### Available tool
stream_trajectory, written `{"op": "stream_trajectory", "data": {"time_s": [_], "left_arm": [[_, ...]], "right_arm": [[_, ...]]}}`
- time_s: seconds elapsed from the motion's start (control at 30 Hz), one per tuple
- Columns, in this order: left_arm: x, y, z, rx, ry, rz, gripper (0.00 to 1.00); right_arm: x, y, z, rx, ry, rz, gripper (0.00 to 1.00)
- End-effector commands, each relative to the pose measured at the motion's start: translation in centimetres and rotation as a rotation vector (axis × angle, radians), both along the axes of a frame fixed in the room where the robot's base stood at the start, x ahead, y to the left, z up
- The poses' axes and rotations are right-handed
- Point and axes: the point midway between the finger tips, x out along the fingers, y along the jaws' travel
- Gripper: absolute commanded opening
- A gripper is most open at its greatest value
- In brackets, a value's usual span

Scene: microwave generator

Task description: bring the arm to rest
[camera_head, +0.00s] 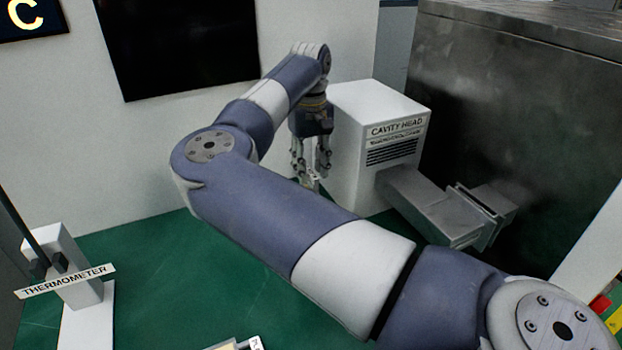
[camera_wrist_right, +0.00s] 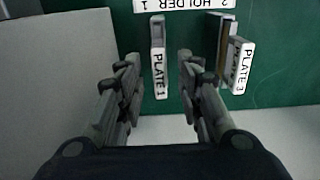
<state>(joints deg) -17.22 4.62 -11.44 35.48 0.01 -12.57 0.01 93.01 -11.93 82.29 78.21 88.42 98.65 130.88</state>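My right arm crosses the head view from the lower right. My right gripper (camera_head: 312,178) points down beside the white cavity head box (camera_head: 362,140), just to its left. In the right wrist view the gripper (camera_wrist_right: 158,75) has its two fingers apart, with nothing between the tips that I can see held. A plate labelled PLATE 1 (camera_wrist_right: 159,75) shows beyond and between the fingers; whether they touch it I cannot tell. My left gripper is in neither view.
A plate labelled PLATE 3 (camera_wrist_right: 240,65) stands to the right in the wrist view, below a holder label (camera_wrist_right: 185,4). A thermometer stand (camera_head: 65,270) is at the left on the green table (camera_head: 150,265). A metal waveguide (camera_head: 440,210) sticks out from the cavity head.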

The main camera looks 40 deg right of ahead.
Motion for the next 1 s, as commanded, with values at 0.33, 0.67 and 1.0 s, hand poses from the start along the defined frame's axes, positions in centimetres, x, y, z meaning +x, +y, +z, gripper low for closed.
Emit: {"op": "stream_trajectory", "data": {"time_s": [0.33, 0.67, 1.0], "left_arm": [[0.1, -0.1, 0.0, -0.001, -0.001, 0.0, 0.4], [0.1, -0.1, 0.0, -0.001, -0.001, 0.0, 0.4], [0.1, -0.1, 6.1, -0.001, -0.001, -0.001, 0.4]], "right_arm": [[0.1, 0.0, 6.5, -0.001, -0.001, 0.0, 0.33], [0.0, 0.0, 7.6, -0.001, 0.001, -0.001, 0.33], [0.0, 0.0, 13.7, -0.001, 0.0, -0.001, 0.33]]}}
